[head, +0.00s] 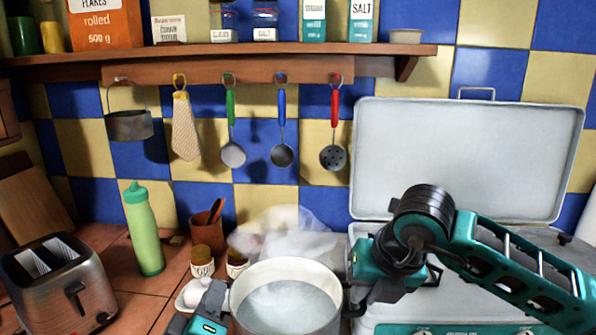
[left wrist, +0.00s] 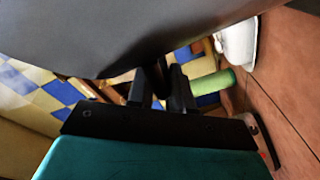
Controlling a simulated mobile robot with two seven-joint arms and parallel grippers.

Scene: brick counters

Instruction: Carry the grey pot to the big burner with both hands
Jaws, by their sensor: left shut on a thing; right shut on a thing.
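The grey pot (head: 287,272) is at the bottom centre of the head view, left of the white stove (head: 455,312). Its open top shows a pale grey inside. My left gripper (head: 214,301) is shut on the pot's left side. In the left wrist view, the gripper's dark fingers (left wrist: 168,88) are close to the pot's grey wall (left wrist: 130,35). My right gripper (head: 352,290) is shut on the pot's right side, its fingertips partly hidden. My right arm covers much of the stove top, and I cannot make out the big burner.
The stove's raised lid (head: 465,155) stands behind my right arm. A clear bag (head: 285,240), jars (head: 207,250) and a white item (head: 193,293) are close behind and left of the pot. A green bottle (head: 145,230) and a toaster (head: 60,285) stand further left.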

